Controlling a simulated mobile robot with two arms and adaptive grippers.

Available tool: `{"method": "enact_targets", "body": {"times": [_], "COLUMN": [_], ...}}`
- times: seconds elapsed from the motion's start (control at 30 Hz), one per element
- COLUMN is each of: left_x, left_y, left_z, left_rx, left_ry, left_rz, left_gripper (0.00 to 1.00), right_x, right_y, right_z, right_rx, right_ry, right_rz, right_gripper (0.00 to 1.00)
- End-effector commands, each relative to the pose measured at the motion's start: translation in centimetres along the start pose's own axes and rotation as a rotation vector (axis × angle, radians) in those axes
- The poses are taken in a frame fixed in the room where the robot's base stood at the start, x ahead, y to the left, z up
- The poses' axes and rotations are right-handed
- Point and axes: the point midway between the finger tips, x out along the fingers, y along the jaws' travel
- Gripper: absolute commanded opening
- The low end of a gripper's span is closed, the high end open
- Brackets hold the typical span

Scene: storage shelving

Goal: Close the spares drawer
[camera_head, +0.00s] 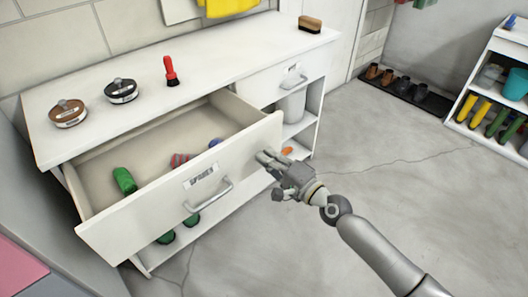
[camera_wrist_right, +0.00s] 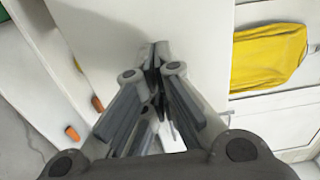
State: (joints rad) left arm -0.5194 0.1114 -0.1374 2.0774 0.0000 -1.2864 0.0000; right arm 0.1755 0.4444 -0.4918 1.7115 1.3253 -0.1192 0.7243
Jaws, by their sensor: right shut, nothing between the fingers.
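The spares drawer (camera_head: 140,222) stands pulled out of the white cabinet in the head view. Its front carries a label and a metal bar handle (camera_head: 208,200). Inside lie a green roll (camera_head: 124,180), a red striped item (camera_head: 179,160) and a blue item (camera_head: 214,143), partly hidden by the front. My right gripper (camera_head: 264,158) is shut and empty at the right end of the drawer front, to the right of the handle. I cannot tell whether it touches. In the right wrist view its fingertips (camera_wrist_right: 157,62) meet before a white surface. My left gripper is not in view.
The cabinet top (camera_head: 215,60) holds two round tins (camera_head: 68,113) (camera_head: 121,91), a red-handled brush (camera_head: 170,70) and a wooden brush (camera_head: 310,24). Another drawer (camera_head: 285,78) looks shut. A bin (camera_head: 292,104) stands below it. The floor (camera_head: 370,150) to the right is clear.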

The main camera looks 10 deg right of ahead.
Motion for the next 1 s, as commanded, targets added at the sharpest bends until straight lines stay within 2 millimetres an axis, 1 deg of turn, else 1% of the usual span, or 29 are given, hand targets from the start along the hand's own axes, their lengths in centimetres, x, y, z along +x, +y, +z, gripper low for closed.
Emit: {"method": "enact_targets", "body": {"times": [0.03, 0.1, 0.2, 0.6, 0.77, 0.8, 0.87, 1.0], "left_x": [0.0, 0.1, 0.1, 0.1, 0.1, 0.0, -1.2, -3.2], "left_y": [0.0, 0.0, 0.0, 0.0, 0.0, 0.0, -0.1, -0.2], "left_z": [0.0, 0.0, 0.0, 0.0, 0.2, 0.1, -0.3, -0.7], "left_rx": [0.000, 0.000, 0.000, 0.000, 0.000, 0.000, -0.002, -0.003], "left_ry": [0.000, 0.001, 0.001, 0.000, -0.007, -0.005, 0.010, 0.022], "left_rz": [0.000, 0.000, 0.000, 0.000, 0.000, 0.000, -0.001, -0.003], "left_gripper": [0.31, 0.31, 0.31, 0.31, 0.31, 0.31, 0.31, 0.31], "right_x": [0.6, 1.2, 1.6, 1.8, 2.7, 3.1, 4.0, 6.6], "right_y": [0.0, 0.0, 0.1, 0.1, 0.1, 0.1, 0.1, 0.1], "right_z": [0.0, 0.0, 0.0, 0.0, 0.0, 0.0, 0.0, 0.0], "right_rx": [0.000, 0.000, -0.001, -0.001, 0.002, 0.002, 0.001, 0.001], "right_ry": [0.000, 0.000, 0.000, 0.000, 0.001, 0.001, 0.001, 0.001], "right_rz": [0.000, -0.001, 0.001, 0.000, -0.001, -0.001, -0.003, -0.003], "right_gripper": [0.00, 0.00, 0.00, 0.00, 0.00, 0.00, 0.00, 0.00]}}
